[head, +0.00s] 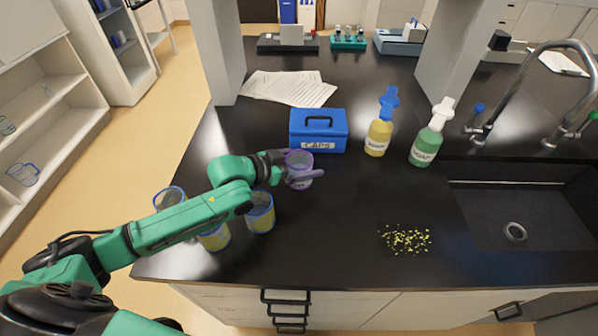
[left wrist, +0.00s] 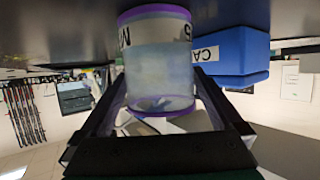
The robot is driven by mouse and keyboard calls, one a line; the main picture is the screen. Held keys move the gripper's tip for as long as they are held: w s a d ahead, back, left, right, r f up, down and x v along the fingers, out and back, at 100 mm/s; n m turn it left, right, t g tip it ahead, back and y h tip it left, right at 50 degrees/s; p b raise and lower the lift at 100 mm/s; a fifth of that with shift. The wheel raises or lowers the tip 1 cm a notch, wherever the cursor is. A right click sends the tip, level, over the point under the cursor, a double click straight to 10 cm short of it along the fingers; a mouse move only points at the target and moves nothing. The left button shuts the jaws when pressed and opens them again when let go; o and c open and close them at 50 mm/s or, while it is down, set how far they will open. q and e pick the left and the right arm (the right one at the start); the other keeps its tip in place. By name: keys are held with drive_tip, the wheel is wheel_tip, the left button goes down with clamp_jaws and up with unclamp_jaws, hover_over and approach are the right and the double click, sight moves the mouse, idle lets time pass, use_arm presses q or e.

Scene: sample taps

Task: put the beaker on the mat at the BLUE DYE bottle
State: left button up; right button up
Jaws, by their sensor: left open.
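A clear beaker with purple rims (head: 299,160) stands upright on the black counter, in front of the blue box. In the left wrist view the beaker (left wrist: 158,60) shows upside down, with part of a printed label. My left gripper (head: 304,174) is open, with its fingers on either side of the beaker. A yellow bottle with a blue nozzle (head: 379,135) and a green bottle with a white nozzle (head: 425,145) stand to the right; their labels are too small to read. I cannot make out a blue dye bottle or a clear mat. My right gripper is not in view.
Blue-rimmed beakers (head: 260,218) stand under and beside my left arm. A blue box labelled CAPS (head: 318,133) stands behind the purple-rimmed beaker. Yellow bits (head: 405,240) lie scattered front right. A sink (head: 500,205) is at the right. Grey posts rise behind.

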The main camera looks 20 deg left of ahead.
use_arm(q)
drive_tip(key=shift+x, duration=1.05)
drive_tip(key=shift+r, duration=0.1)
drive_tip(key=c, duration=1.5)
drive_tip(key=shift+r, duration=0.15)
